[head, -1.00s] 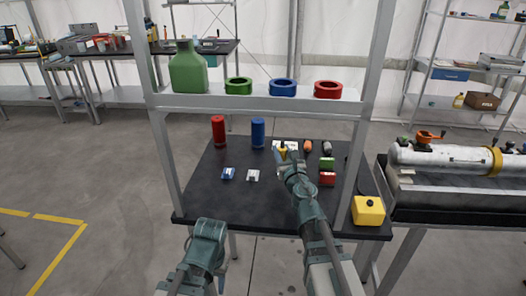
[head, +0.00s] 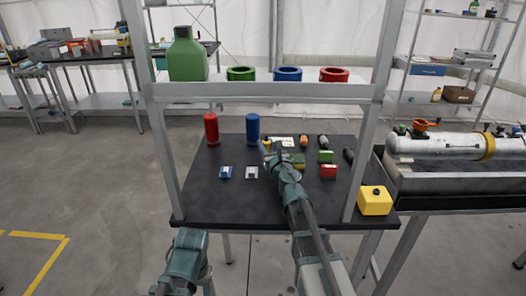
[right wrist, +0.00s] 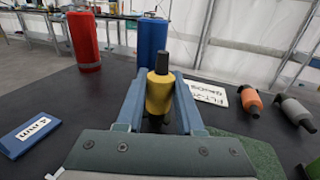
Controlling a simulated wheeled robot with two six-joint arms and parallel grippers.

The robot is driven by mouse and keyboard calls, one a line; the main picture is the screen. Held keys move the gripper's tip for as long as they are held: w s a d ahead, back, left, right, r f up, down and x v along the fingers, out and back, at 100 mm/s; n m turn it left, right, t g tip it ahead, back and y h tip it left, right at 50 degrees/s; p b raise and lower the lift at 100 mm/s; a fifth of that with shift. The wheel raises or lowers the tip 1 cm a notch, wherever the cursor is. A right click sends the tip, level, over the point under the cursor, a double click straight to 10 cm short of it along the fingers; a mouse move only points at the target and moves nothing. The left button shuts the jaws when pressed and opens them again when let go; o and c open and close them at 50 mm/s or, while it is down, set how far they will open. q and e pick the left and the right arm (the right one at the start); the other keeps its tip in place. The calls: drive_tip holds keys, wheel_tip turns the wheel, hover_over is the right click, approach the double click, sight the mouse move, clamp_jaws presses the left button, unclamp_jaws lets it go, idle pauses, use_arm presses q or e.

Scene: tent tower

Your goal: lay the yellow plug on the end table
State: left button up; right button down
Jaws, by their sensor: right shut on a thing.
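The yellow plug (right wrist: 159,92), with dark ends, is upright between the fingers of my right gripper (right wrist: 155,108) in the right wrist view. My right gripper (head: 267,151) is shut on it over the dark table (head: 230,205) under the shelf, near the blue cylinder. In the head view the plug (head: 266,145) shows small, partly hidden by the gripper. My left gripper (head: 190,238) is low at the bottom left, in front of the table; its fingers are not clear. I cannot tell which table is the end table.
Red (head: 211,128) and blue (head: 252,128) cylinders stand at the back of the table. A white label card (right wrist: 209,92), orange (right wrist: 250,101) and grey (right wrist: 298,113) plugs lie to the right. Shelf posts flank the table; a bench with a white gas cylinder (head: 450,146) stands right.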

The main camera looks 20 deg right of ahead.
drive_tip(key=shift+d, duration=0.1)
drive_tip(key=shift+f, duration=0.1)
drive_tip(key=c, duration=0.5)
unclamp_jaws()
drive_tip(key=shift+c, duration=0.2)
drive_tip(key=shift+s+r, duration=0.15)
drive_tip(key=shift+r, duration=0.05)
drive_tip(key=s, duration=1.2)
drive_tip(key=shift+d, duration=0.2)
drive_tip(key=shift+w, duration=0.1)
